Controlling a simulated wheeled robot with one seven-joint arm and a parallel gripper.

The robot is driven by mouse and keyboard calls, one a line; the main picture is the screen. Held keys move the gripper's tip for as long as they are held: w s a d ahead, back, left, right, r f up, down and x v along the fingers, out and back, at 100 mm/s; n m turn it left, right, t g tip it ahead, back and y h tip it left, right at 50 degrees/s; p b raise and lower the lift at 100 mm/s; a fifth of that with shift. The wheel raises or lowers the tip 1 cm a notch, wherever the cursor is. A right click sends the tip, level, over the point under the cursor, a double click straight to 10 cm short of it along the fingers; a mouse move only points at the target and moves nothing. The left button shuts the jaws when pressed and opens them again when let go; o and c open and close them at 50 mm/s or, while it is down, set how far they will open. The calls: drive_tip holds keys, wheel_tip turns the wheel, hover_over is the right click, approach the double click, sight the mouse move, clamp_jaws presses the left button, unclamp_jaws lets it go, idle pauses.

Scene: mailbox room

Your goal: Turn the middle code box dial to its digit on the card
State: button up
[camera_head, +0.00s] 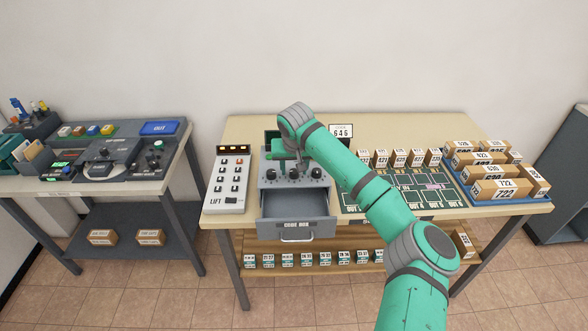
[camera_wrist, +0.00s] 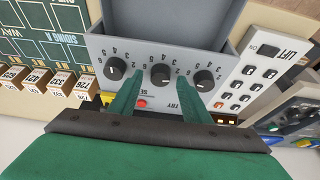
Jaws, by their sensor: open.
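The grey code box (camera_head: 325,186) stands on the table with its drawer (camera_head: 298,205) pulled open. Three black dials sit in a row on its sloped face; the middle dial (camera_wrist: 160,75) has printed digits around it. In the wrist view my open gripper (camera_wrist: 159,82) has one green finger on each side of the middle dial, close to it; contact cannot be told. The pointer's exact digit is unclear. The other dials are the wrist-view left one (camera_wrist: 115,68) and right one (camera_wrist: 204,80). The code card (camera_head: 341,131) behind reads 646. My arm partly covers the box in the head view.
The white LIFT keypad (camera_head: 229,180) stands left of the box. A green siding board (camera_head: 405,190) with small numbered boxes lies right, then a blue tray (camera_head: 513,198) of cartons. The drawer juts over the table's front edge. A red button (camera_wrist: 141,103) sits near the fingers.

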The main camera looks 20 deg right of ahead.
drive_tip(key=shift+w+f, duration=0.1)
drive_tip(key=shift+f, duration=0.1)
drive_tip(key=c, duration=1)
drive_tip(key=shift+c, duration=0.2)
